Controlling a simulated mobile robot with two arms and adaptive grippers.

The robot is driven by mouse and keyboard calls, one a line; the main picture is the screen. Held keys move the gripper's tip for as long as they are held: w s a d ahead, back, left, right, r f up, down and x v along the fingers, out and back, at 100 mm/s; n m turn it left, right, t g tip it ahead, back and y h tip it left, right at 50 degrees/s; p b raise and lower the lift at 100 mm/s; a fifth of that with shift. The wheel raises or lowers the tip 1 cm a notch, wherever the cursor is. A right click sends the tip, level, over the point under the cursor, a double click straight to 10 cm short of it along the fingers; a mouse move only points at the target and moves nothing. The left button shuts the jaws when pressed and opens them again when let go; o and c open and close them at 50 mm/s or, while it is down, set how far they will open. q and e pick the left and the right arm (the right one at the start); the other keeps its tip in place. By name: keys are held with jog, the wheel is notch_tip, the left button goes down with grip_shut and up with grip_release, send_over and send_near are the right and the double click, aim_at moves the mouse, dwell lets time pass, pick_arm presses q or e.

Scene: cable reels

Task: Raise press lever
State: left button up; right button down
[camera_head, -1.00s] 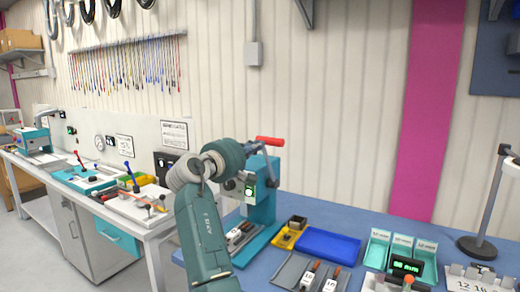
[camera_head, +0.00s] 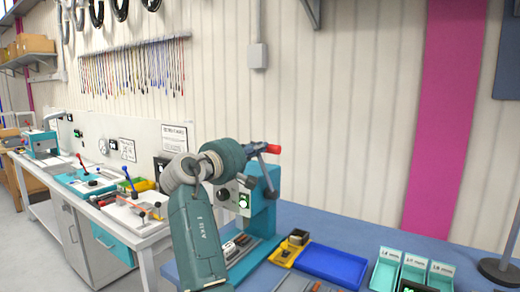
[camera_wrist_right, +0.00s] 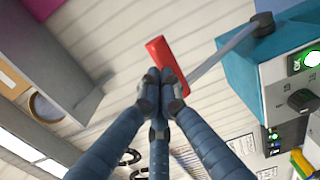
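The press (camera_head: 262,210) is a teal machine at the near-left end of the blue bench. Its lever (camera_wrist_right: 212,55) is a grey rod with a red handle (camera_head: 273,149). The handle also shows in the right wrist view (camera_wrist_right: 163,55). My right gripper (camera_head: 256,150) is at the handle and covers part of it in the head view. In the right wrist view its dark blue fingers come together with the fingertips (camera_wrist_right: 159,80) against or just in front of the handle. I cannot tell whether they pinch it. My left gripper is not in view.
A yellow bin (camera_head: 288,250) and a blue tray (camera_head: 335,264) are on the bench by the press, with teal boxes (camera_head: 412,270) further right. A white bench (camera_head: 150,230) with other tools stands at the left. The wall behind the lever is clear.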

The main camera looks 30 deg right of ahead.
jog(key=w+d+r+y+p, duration=0.1)
jog(key=w+d+r+p, duration=0.1)
jog(key=d+p, duration=0.4)
jog(key=shift+w+r+p, duration=0.2)
jog(key=shift+r+p, duration=0.35)
jog(key=shift+r, duration=0.3)
jog(key=shift+d+g, duration=0.15)
jog(key=shift+g, duration=0.15)
